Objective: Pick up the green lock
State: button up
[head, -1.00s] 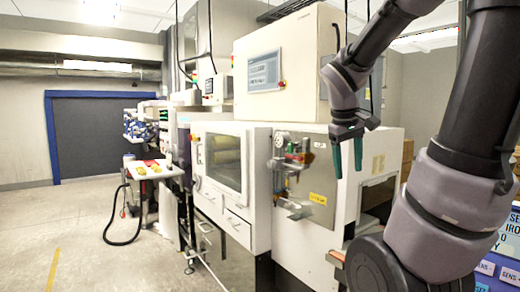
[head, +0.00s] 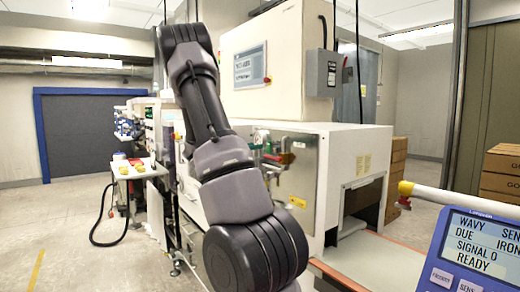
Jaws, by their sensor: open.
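I cannot make out the green lock for certain in the head view. A small greenish spot (head: 268,148) shows among the metal fittings (head: 262,140) on the front of the white machine, but it is too small to tell whether it is a lock. My arm rises in front of the machine and hides part of its front and window. My gripper does not show; the far end of the arm points away, at the upper left.
The white machine (head: 330,140) fills the middle, with a belt opening (head: 362,205) on its right side. A blue display panel (head: 475,250) stands at the lower right. Stacked cartons (head: 500,172) stand at the far right. Open floor (head: 70,235) lies at the left.

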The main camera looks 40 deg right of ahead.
aim_at(268, 143)
jog(key=d, duration=0.3)
jog(key=shift+s+d, duration=0.2)
jog(key=shift+d, duration=0.1)
jog(key=d, duration=0.5)
jog(key=shift+s+d+r, duration=0.2)
jog(key=shift+d+r, duration=0.15)
jog(key=shift+d, duration=0.05)
grip_shut()
